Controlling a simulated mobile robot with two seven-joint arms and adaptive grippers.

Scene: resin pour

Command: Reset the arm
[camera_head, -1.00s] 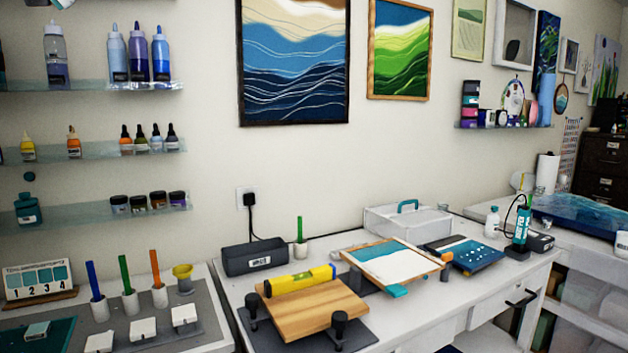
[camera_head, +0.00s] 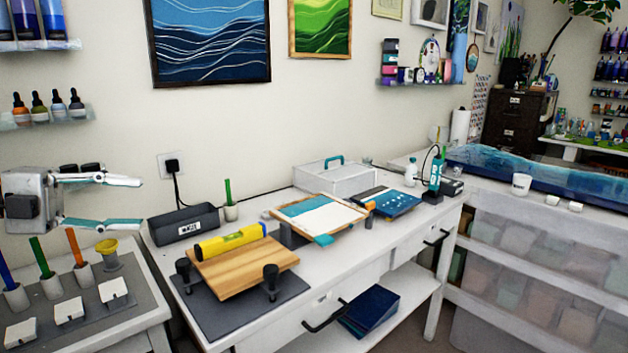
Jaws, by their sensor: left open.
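My left gripper (camera_head: 122,203) shows at the left edge of the head view. Its two fingers are spread apart, one above the other, and nothing is between them. It hangs in the air above the left table, over the colored sticks in white cups and left of the dark box (camera_head: 183,228). My right gripper is not in view.
The white workbench (camera_head: 368,281) holds a wooden board (camera_head: 244,270) with a yellow level (camera_head: 230,241), a framed panel (camera_head: 318,217) and a clear case (camera_head: 335,178).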

